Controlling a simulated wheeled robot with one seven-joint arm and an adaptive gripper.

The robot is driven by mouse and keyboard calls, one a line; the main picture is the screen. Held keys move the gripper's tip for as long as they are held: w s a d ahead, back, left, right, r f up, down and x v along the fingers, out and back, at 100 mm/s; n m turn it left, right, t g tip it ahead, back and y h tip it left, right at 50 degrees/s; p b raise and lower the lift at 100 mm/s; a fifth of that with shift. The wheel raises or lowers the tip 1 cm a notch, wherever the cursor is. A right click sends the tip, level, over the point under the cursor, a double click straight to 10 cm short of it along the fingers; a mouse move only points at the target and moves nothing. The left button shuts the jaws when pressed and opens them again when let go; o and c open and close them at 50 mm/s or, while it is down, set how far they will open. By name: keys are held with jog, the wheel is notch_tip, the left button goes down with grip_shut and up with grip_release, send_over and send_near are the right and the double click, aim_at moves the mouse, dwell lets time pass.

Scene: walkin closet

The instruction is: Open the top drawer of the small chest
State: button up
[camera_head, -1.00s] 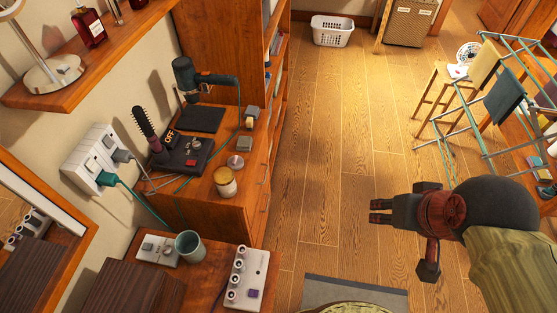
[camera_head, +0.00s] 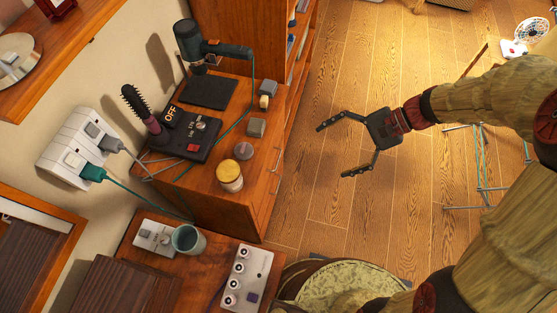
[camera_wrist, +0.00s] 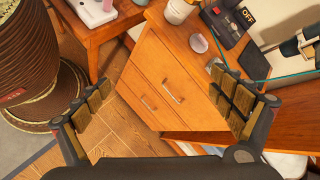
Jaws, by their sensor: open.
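The small chest is an orange wooden cabinet (camera_head: 262,200) against the wall at the left, its drawer front facing right. In the wrist view its front shows the top drawer (camera_wrist: 184,73) with a metal bar handle (camera_wrist: 172,92), and a lower drawer with a similar handle (camera_wrist: 148,103). Both drawers look closed. My gripper (camera_head: 333,150) is open and empty, fingers spread and pointing left toward the chest, with a gap of floor between. In the wrist view my gripper (camera_wrist: 163,92) has its fingers on either side of the drawer front, touching nothing visible.
A jar (camera_head: 230,177), a hair brush (camera_head: 141,108) and a hair dryer (camera_head: 205,45) stand on the chest. A side table with a mug (camera_head: 188,240) is close by. A round patterned stool or basket (camera_head: 345,280) stands below. A drying rack (camera_head: 485,170) is at right. Floor between is clear.

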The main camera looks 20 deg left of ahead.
jog(key=w+a+f+m+g+y, duration=0.1)
jog(key=w+a+f+m+y, duration=0.15)
jog(key=f, duration=0.35)
jog(key=w+a+f+m+y, duration=0.2)
jog(key=a+f, duration=0.2)
jog(key=f, duration=0.2)
jog(key=m+t+y+b, duration=0.2)
jog(key=m+t+y, duration=0.25)
jog(key=m, duration=0.25)
send_near(279, 159)
jog(key=a, duration=0.3)
jog(key=shift+g, duration=0.35)
jog(key=a, duration=0.4)
jog(key=s+a+b, duration=0.1)
jog(key=a, duration=0.2)
jog(key=shift+f, duration=0.3)
jog(key=shift+c, duration=1.2)
jog(key=shift+w+r, duration=0.1)
jog(key=c, duration=1.4)
